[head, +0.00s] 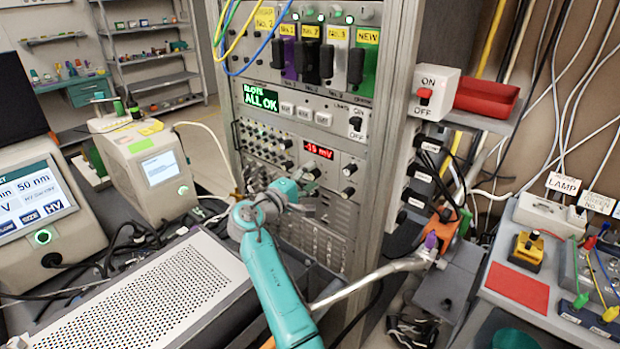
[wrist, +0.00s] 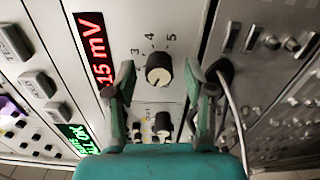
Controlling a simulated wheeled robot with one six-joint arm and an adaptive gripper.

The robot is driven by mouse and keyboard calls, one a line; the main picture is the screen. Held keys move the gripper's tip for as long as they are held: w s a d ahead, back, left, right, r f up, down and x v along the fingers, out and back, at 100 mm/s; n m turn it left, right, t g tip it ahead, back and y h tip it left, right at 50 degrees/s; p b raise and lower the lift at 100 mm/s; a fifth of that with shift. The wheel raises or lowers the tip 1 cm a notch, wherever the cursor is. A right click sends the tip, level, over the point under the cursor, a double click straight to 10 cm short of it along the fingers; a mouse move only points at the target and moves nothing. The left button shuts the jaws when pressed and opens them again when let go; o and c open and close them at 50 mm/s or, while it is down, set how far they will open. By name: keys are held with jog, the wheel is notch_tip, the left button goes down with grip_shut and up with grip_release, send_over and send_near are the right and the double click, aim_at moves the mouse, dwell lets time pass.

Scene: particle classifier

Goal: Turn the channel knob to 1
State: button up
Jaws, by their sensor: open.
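In the wrist view, a black knob with a pale face (wrist: 158,68) sits on a light panel, with the numbers 3, 4 and 5 printed around it. I cannot read its pointer clearly, and no 1 is readable. My gripper (wrist: 161,78) is open, with one teal finger on each side of the knob in the picture. I cannot tell whether either finger touches it. In the head view my gripper (head: 306,188) is at the rack front, below the red display (head: 318,150), and it hides part of the panel.
The red display also shows in the wrist view (wrist: 93,48), left of the knob. Two smaller knobs (wrist: 162,123) show between the fingers. A cable (wrist: 232,105) hangs right of the gripper. In the head view a perforated box (head: 165,290) stands left of my arm.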

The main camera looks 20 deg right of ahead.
jog(key=v, duration=1.1)
jog(key=shift+s+a, duration=0.25)
jog(key=shift+f, duration=0.1)
